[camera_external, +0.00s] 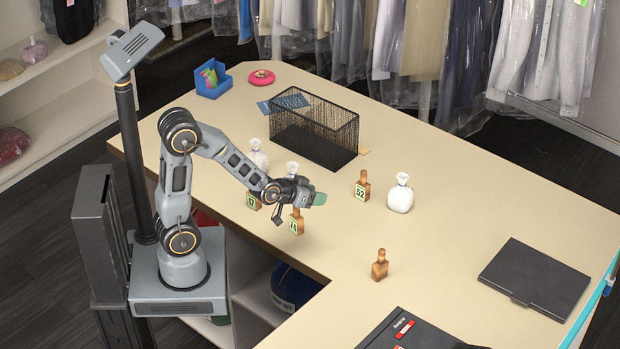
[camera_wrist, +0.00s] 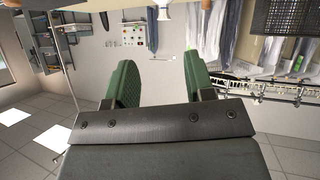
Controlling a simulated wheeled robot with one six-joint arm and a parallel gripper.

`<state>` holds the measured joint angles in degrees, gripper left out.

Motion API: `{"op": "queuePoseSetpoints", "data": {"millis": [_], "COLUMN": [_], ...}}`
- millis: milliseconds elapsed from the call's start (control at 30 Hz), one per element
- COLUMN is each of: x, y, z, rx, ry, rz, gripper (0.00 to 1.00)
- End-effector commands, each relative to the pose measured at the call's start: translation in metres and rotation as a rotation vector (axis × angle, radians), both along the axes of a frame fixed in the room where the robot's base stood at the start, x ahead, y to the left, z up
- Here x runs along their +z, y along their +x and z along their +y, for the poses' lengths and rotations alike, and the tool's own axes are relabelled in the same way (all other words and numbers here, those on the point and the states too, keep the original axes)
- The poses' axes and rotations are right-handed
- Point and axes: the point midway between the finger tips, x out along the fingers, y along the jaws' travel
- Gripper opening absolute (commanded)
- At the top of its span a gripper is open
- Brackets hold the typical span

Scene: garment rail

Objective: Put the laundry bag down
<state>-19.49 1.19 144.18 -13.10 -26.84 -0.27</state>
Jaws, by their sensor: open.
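Several small white tied bags stand on the beige counter (camera_external: 450,240). One white bag (camera_external: 400,194) stands upright to the right of my gripper. Another white bag (camera_external: 258,157) stands behind my forearm, and a third bag (camera_external: 292,170) is partly hidden by my wrist. My gripper (camera_external: 317,198) is held above the counter, its green fingers pointing right. In the wrist view the green fingers (camera_wrist: 160,88) are apart with nothing between them. A white shape, possibly a bag (camera_wrist: 163,11), shows at the top edge of that view.
A black mesh basket (camera_external: 315,130) stands behind my gripper. Small wooden numbered tags (camera_external: 362,187) and a plain one (camera_external: 380,265) stand around. A blue holder (camera_external: 213,82), pink round object (camera_external: 261,78), dark folder (camera_external: 535,279) and black case (camera_external: 410,330) lie near the edges. The front middle is mostly clear.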

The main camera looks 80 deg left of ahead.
Motion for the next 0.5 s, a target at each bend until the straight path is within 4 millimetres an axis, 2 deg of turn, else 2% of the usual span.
{"op": "queuePoseSetpoints", "data": {"millis": [33,133,200,333,500], "x": [0.019,0.041,0.055,0.075,0.091], "y": [0.000,-0.016,-0.035,-0.074,-0.120], "z": [-0.026,-0.071,-0.097,-0.130,-0.150], "rx": [-0.083,-0.226,-0.312,-0.433,-0.520], "ry": [-0.021,-0.056,-0.065,-0.060,-0.042], "rz": [0.038,0.159,0.243,0.387,0.522], "gripper": [0.49,0.49,0.49,0.49,0.49]}}
